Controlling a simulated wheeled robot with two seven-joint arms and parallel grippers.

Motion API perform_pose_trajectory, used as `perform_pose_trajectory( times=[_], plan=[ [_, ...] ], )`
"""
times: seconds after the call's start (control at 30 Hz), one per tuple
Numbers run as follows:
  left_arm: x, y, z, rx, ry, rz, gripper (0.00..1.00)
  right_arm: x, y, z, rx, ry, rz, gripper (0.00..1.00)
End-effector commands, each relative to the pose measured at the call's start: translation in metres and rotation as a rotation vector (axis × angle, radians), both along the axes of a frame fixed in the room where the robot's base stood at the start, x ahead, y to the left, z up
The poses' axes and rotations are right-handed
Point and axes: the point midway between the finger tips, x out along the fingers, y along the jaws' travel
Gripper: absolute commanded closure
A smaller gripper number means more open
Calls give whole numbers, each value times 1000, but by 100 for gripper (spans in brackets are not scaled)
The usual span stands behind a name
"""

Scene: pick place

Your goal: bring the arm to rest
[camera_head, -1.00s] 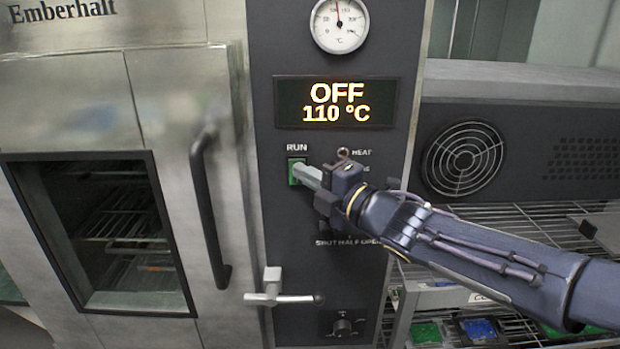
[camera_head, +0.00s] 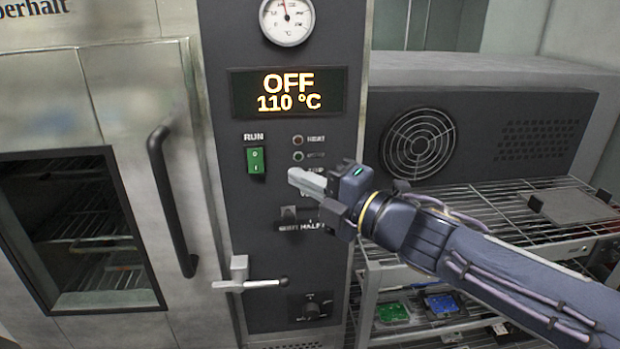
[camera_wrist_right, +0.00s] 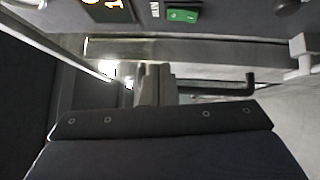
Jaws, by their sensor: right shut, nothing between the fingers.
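My right arm comes in from the right in the head view. Its gripper (camera_head: 297,178) is shut and empty, in front of the oven's dark control panel (camera_head: 240,210). It is to the right of and below the green RUN switch (camera_head: 256,160), clear of it. The display (camera_head: 288,92) reads OFF and 110 °C. In the right wrist view the shut fingers (camera_wrist_right: 157,72) show at the middle, and the green switch (camera_wrist_right: 183,15) is near the top. My left gripper is not in view.
The oven door (camera_head: 125,110) with its dark handle (camera_head: 172,200) is at the left. A lever latch (camera_head: 240,280) sticks out below the gripper. At the right stands a wire rack (camera_head: 510,225) with a green board (camera_head: 392,312) and a blue one (camera_head: 441,303) below.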

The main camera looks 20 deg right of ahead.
Motion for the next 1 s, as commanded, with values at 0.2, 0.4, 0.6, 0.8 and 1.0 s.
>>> perform_pose_trajectory(
  times=[0.2, 0.4, 0.6, 0.8, 1.0],
  plan=[
    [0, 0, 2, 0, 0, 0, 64, -9, -5, 1, 1, 0, 0, 100],
    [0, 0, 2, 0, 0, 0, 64, -9, -5, 0, 0, 1, 1, 100],
    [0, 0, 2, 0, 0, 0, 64, -9, -5, 0, 1, 0, 0, 100],
    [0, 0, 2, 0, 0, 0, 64, -9, -30, -10, 160, 111, -125, 100],
    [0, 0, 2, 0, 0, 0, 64, -46, -92, -97, 777, 587, -532, 100]
  ],
)
